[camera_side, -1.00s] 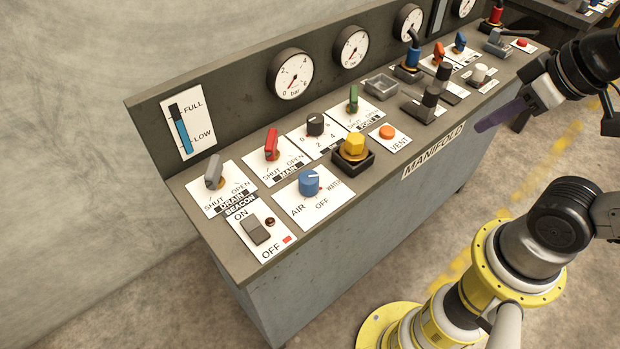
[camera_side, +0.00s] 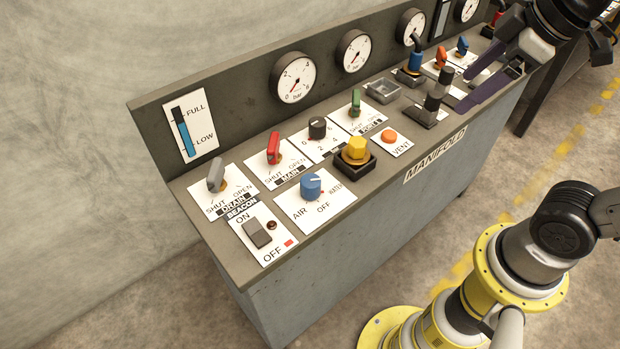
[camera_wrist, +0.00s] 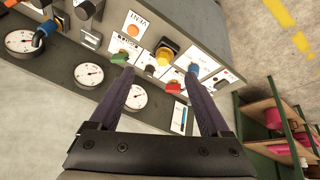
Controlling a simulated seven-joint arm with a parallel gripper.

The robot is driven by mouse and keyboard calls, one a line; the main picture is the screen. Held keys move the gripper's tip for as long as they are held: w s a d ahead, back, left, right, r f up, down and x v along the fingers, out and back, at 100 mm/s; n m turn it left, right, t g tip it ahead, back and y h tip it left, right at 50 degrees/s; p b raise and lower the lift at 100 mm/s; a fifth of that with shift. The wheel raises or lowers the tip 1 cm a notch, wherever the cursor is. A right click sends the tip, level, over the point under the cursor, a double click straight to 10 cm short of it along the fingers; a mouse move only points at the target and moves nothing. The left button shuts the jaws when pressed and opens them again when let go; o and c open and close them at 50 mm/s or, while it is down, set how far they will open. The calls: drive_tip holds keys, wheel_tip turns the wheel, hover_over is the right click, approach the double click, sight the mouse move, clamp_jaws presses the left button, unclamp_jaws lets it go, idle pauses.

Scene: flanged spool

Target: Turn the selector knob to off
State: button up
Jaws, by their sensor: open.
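The selector knob (camera_side: 311,186) is blue and round, on a white plate (camera_side: 335,211) marked AIR, OFF and WATER near the panel's front left. Its white pointer line appears turned right, towards WATER rather than OFF. My gripper (camera_side: 463,93) is open and empty, with dark purple fingers, over the right part of the bench, well away from the knob. In the wrist view the blue knob (camera_wrist: 193,69) shows beyond the right fingertip, and my gripper (camera_wrist: 160,73) spans the view with its fingers apart. Nothing is between them.
A yellow hexagonal knob (camera_side: 356,148) in a black box and an orange VENT button (camera_side: 389,135) lie right of the selector. The BEACON rocker (camera_side: 257,233) is to its left; red (camera_side: 274,149) and green (camera_side: 356,103) levers stand behind. Dark upright posts (camera_side: 432,104) stand near my fingers.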

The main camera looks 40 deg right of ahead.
drive_tip(key=w+a+n+g, duration=0.2)
drive_tip(key=w+a+n, duration=0.2)
drive_tip(key=w, duration=0.4)
drive_tip(key=n+g, duration=0.3)
drive_tip(key=n, duration=0.2)
hover_over(310, 180)
wheel_tip(310, 180, down, 11)
wheel_tip(310, 180, down, 13)
drive_tip(key=shift+r, duration=0.15)
clamp_jaws()
